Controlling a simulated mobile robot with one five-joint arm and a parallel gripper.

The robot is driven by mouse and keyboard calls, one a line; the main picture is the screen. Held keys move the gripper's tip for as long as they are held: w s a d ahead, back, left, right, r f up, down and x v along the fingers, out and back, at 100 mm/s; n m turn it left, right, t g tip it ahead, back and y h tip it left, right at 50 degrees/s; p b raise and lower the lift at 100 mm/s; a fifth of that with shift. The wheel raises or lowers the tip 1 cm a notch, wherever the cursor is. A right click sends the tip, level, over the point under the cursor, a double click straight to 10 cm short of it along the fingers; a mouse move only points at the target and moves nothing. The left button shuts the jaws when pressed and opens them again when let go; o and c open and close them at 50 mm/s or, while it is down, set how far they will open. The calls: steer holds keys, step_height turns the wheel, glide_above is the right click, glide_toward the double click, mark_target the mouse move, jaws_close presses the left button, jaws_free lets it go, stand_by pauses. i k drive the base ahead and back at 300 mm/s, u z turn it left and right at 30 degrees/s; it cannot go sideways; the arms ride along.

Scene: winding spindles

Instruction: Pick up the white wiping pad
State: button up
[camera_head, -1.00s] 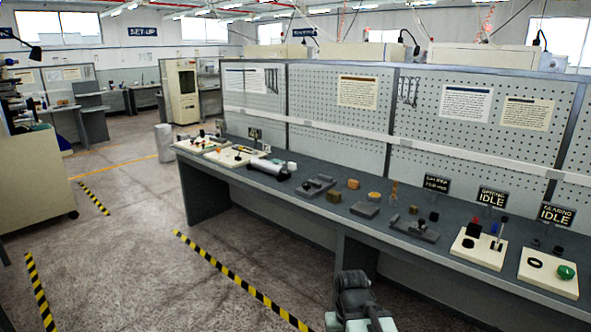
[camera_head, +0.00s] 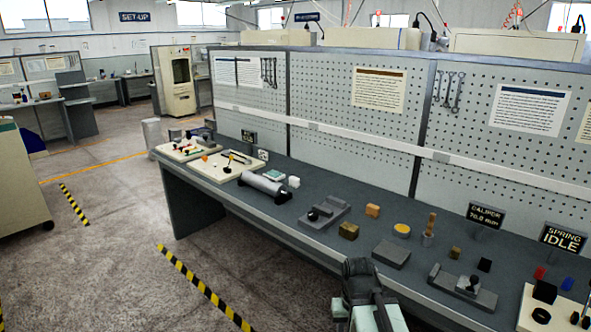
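A small white block (camera_head: 294,181), which looks like the white wiping pad, lies on the long grey workbench (camera_head: 330,186). It sits just right of a pale flat piece (camera_head: 273,175) and behind the grey-white cylinder with dark ends (camera_head: 262,187). My gripper (camera_head: 366,290) shows at the bottom, in front of the bench edge, well to the right of and nearer than the white block. It is apart from the block. Its fingers cannot be made out, and I see nothing held in it.
Grey metal fixtures (camera_head: 321,213), a brown block (camera_head: 348,231), an orange block (camera_head: 372,211) and a yellow disc (camera_head: 402,230) stand along the bench. A pegboard wall (camera_head: 330,120) closes off its back. Open floor (camera_head: 110,260) lies to the left, with striped tape.

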mark_target(294, 182)
steer(key=u, duration=0.05)
steer(key=i, duration=1.1)
steer(key=u, duration=0.6)
steer(key=i, duration=0.95)
steer(key=u, duration=1.4)
steer(key=i, duration=0.5)
